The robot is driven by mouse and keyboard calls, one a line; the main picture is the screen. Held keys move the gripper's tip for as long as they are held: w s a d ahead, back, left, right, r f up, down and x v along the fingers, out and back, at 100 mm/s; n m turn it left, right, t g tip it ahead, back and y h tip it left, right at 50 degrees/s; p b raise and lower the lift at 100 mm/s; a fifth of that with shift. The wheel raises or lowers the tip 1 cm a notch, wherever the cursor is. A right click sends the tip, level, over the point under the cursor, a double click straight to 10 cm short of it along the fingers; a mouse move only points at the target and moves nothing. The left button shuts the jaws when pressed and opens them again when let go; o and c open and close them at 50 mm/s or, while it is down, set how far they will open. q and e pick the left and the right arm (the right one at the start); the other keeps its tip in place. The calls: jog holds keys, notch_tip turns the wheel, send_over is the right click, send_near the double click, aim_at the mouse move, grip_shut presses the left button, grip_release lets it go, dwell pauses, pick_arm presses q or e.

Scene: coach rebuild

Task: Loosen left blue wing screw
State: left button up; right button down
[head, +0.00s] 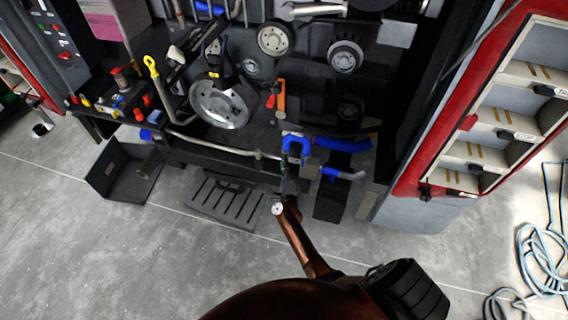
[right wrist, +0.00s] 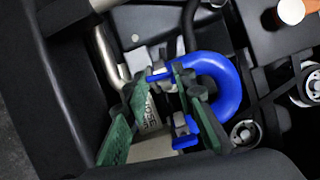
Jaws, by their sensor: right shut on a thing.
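My right gripper (head: 288,180) is at the front of the machine, just below a blue curved hose (head: 297,143) in the head view. In the right wrist view its green-padded fingers (right wrist: 165,82) close around a small blue piece, the left blue wing screw (right wrist: 158,73), at the near end of the blue curved hose (right wrist: 228,80). The fingers cover part of the screw, so its turn angle cannot be told. Another small blue fitting (right wrist: 184,130) is beside the right finger. My left gripper is not in view.
A second blue hose piece (head: 342,143) and a blue fitting on a grey pipe (head: 344,174) are right of the gripper. A metal pipe (head: 210,148) runs along the left. A black open box (head: 108,178) stands on the floor.

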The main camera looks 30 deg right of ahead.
jog(key=shift+f, duration=0.1)
jog(key=c, duration=1.6)
grip_release()
jog(key=v, duration=0.7)
jog(key=shift+s+a, duration=0.15)
jog(key=shift+s, duration=0.15)
